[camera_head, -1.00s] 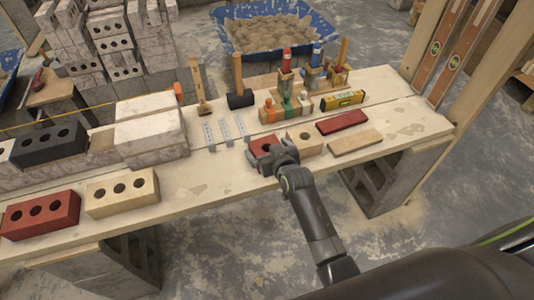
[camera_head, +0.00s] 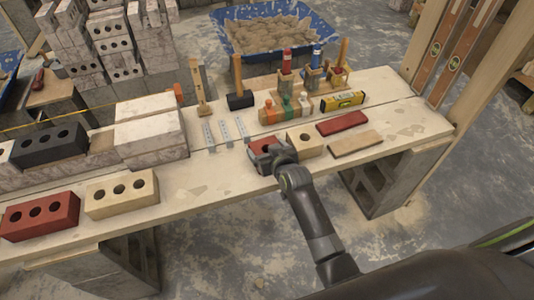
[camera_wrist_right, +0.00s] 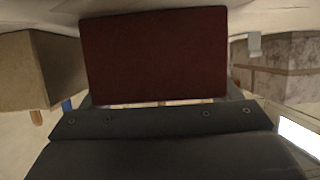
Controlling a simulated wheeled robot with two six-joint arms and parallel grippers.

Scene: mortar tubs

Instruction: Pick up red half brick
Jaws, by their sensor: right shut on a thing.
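The red half brick (camera_head: 264,144) stands near the front of the plank bench, just left of a cream half brick (camera_head: 304,143). My right gripper (camera_head: 267,157) is shut on it, and the fingers hide much of its near side. In the right wrist view the red half brick (camera_wrist_right: 155,55) fills the upper middle, just beyond the dark gripper body. I cannot tell whether it is clear of the bench top. My left gripper is not in view.
A long red brick (camera_head: 40,215) and a cream brick (camera_head: 121,194) lie at the left. A flat red piece (camera_head: 342,123) and a tan piece (camera_head: 355,142) lie to the right. Metal strips (camera_head: 226,132), a mallet (camera_head: 240,99) and a yellow level (camera_head: 342,100) lie behind.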

